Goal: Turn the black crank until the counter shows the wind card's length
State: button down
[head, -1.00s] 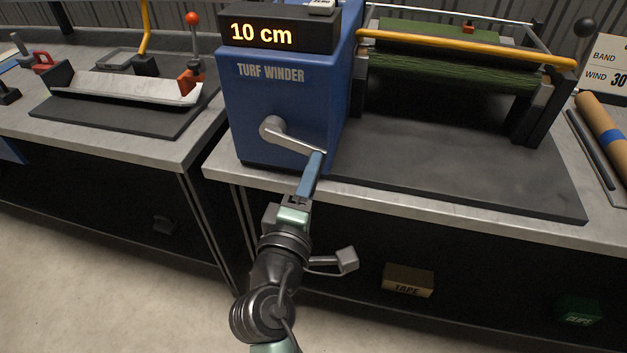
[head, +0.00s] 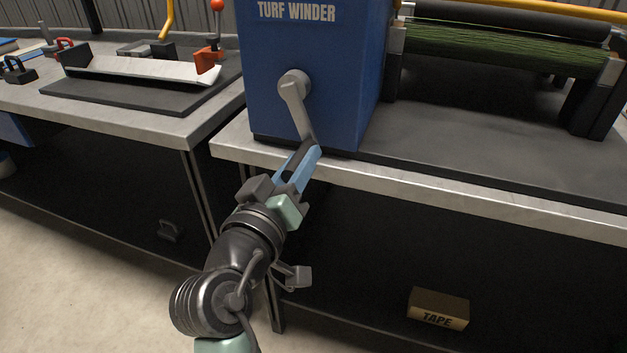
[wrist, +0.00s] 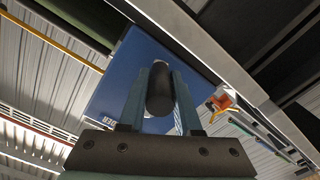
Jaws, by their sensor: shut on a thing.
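The blue turf winder (head: 345,60) stands on the bench, with a grey crank arm (head: 298,105) on its front face. The crank arm points down and slightly right from its hub. My gripper (head: 303,158) is at the lower end of the crank. In the wrist view its two blue fingers are shut on the black crank handle (wrist: 160,90), which sits between them. The head view hides most of the handle behind the fingers. The counter and the wind card are outside both current views.
A green turf roll (head: 490,45) lies in the winder's frame at the right. The bench's front edge (head: 430,192) runs just below the crank. A tape box (head: 438,308) sits low under the bench. A second bench at the left holds a tray (head: 140,75).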

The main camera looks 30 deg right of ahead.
jog(key=shift+w+a+f+m+b, duration=0.15)
jog(key=shift+w+a+m+b, duration=0.35)
jog(key=shift+w+m+b, duration=0.15)
jog(key=shift+w+a+f+m+b, duration=0.15)
jog(key=shift+w+a+m+b, duration=0.4)
jog(key=shift+m+b, duration=0.1)
jog(key=shift+r, duration=0.1)
jog(key=c, duration=0.6)
grip_release()
jog(key=shift+w, duration=0.1)
jog(key=p+v, duration=0.1)
jog(key=v, duration=1.2)
jog(key=shift+p, duration=0.4)
jog(key=shift+d, duration=0.1)
